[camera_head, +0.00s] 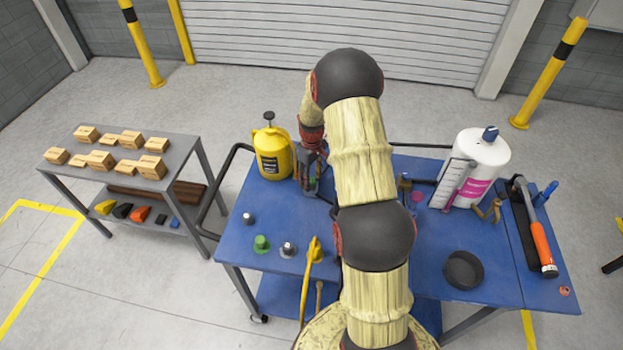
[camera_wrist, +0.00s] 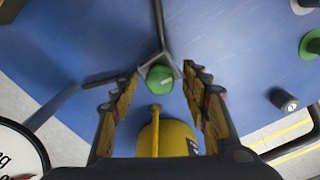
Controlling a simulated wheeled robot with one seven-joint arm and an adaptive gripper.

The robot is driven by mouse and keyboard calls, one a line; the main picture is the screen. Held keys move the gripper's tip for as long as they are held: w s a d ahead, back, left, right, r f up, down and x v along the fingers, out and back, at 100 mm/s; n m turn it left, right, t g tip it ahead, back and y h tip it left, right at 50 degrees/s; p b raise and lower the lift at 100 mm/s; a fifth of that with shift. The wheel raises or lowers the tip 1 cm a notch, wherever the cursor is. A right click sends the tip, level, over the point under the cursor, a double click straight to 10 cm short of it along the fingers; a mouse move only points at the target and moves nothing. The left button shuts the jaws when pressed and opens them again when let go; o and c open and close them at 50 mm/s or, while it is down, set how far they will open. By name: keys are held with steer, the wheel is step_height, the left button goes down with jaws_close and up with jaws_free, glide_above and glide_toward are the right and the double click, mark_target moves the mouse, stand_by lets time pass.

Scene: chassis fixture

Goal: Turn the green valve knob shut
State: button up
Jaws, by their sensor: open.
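My gripper (camera_head: 311,185) is over the blue table, right of the yellow sprayer. In the wrist view its two fingers (camera_wrist: 161,80) are spread apart. A small green piece with a pale mark (camera_wrist: 160,76) shows between the fingertips, with thin dark bars around it. I cannot tell whether the fingers touch it. A green knob on a round base (camera_head: 262,243) stands on the table at front left; it also shows, cut off, at the right edge of the wrist view (camera_wrist: 312,43). I cannot tell for sure which green piece is the valve knob.
The yellow sprayer (camera_head: 272,158) stands close to my gripper. Grey knobs (camera_head: 248,218) (camera_head: 287,249) and a yellow lever (camera_head: 314,251) are in front. A white jug (camera_head: 478,165), black bowl (camera_head: 463,270) and hammer (camera_head: 540,245) are on the right.

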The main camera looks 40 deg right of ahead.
steer(key=shift+f, duration=0.15)
steer(key=shift+c, duration=0.8)
steer(key=c, duration=1)
